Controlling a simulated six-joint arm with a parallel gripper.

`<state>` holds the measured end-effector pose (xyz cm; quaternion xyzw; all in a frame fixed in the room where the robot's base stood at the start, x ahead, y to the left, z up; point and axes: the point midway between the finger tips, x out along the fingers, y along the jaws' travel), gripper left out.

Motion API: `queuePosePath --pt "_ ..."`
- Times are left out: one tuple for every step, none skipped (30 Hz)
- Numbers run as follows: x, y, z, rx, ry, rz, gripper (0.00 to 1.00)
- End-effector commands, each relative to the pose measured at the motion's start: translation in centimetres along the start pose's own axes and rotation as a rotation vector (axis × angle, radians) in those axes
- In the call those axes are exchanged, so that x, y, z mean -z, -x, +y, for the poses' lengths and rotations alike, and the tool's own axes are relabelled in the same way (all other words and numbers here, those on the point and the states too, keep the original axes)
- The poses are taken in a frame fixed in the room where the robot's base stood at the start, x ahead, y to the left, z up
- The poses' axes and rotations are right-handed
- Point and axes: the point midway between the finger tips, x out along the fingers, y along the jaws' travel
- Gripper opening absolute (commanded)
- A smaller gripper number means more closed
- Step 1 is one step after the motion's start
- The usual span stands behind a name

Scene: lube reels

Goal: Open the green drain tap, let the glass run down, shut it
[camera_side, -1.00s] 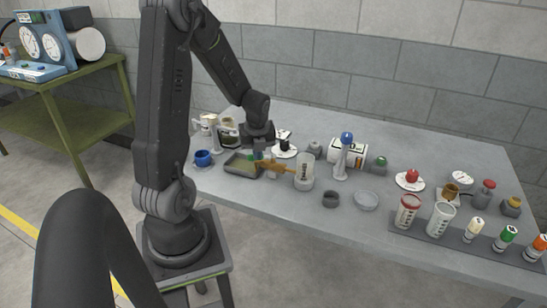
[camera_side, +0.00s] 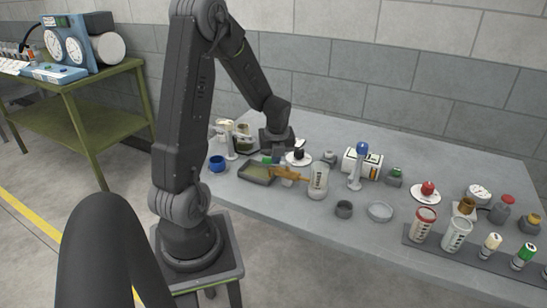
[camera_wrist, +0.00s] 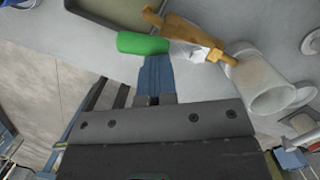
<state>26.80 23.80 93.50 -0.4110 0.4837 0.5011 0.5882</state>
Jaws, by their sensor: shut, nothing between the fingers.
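The green tap handle (camera_wrist: 143,43) lies right at the tips of my gripper (camera_wrist: 157,62) in the wrist view; I cannot tell whether they touch. My gripper's blue fingers are together and empty. The handle also shows as a small green patch (camera_side: 267,160) below my wrist in the side view. A brass-coloured piece (camera_wrist: 185,32) lies just right of the handle. A clear, marked glass vessel (camera_side: 318,181) stands at its right end, and shows in the wrist view (camera_wrist: 268,85). Its liquid level is not clear.
A shallow tray (camera_side: 250,179) lies beside the brass piece. A blue cup (camera_side: 217,164) is left of it.

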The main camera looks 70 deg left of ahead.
Motion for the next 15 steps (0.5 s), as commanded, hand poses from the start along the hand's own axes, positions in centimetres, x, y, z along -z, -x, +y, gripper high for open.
queuePosePath --pt "0.1 -0.1 -0.1 0.0 -0.001 0.001 0.0" --pt "0.1 0.0 -0.1 0.0 0.0 0.001 0.0" --pt "0.1 0.0 -0.1 0.0 0.0 0.001 0.0" --pt "0.1 0.0 -0.1 0.0 0.0 0.001 0.0" --pt "0.1 0.0 -0.1 0.0 0.0 0.001 0.0" --pt "0.0 0.0 -0.1 0.0 0.0 0.001 0.0" --pt "0.0 0.0 -0.1 0.001 0.0 0.001 0.0" --pt "0.0 0.0 -0.1 0.001 0.0 0.0 0.0" --pt "0.1 0.0 -0.1 0.001 0.0 0.0 0.0" --pt "0.1 0.1 -0.1 0.001 0.0 0.0 0.0" --pt "0.2 0.2 0.0 0.001 0.0 0.0 0.0" --pt "0.3 0.4 0.1 0.001 0.0 -0.001 0.0" --pt "0.5 0.6 0.1 0.001 0.0 -0.001 0.0" --pt "0.7 0.8 0.2 0.002 0.0 -0.001 0.0" --pt "1.1 1.2 0.4 0.002 -0.001 -0.001 0.0"
